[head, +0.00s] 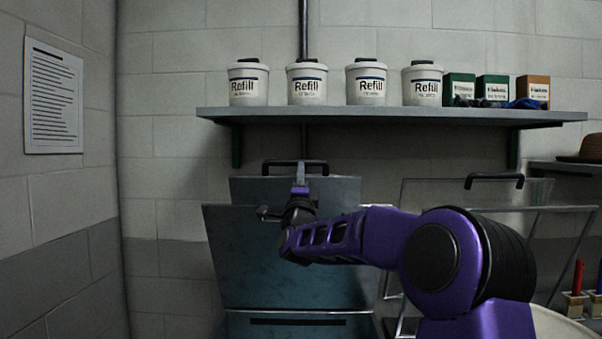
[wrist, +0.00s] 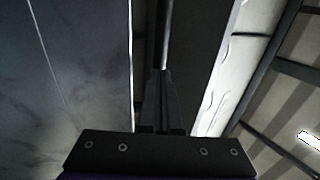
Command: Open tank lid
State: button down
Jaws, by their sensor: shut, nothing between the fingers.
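The dark metal tank (head: 270,260) stands against the back wall in the head view. A grey panel at its top, which looks like the lid (head: 250,190), carries a black bar handle (head: 272,164). I cannot tell for sure whether this lid is raised. My gripper (head: 300,170) is upright in front of the handle, its fingertips overlapping the handle in the picture. In the wrist view, the fingers (wrist: 160,80) are together with nothing between them, and a dark panel (wrist: 70,70) fills the left side. Whether they touch the handle is unclear.
A shelf (head: 390,114) above holds several white Refill tubs (head: 306,84) and small boxes (head: 491,88). Right of the tank is a framed panel with another black handle (head: 495,178). A brown hat (head: 590,148) sits at far right. Open space lies left of the tank.

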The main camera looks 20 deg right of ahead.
jog(key=shift+r, duration=0.1)
jog(key=shift+g, duration=0.7)
jog(key=p+x, duration=0.5)
jog(key=x, duration=0.2)
jog(key=shift+w+d, duration=0.1)
jog(key=shift+w, duration=0.15)
jog(key=shift+w+d, duration=0.15)
jog(key=shift+w, duration=0.35)
jog(key=shift+f, duration=0.2)
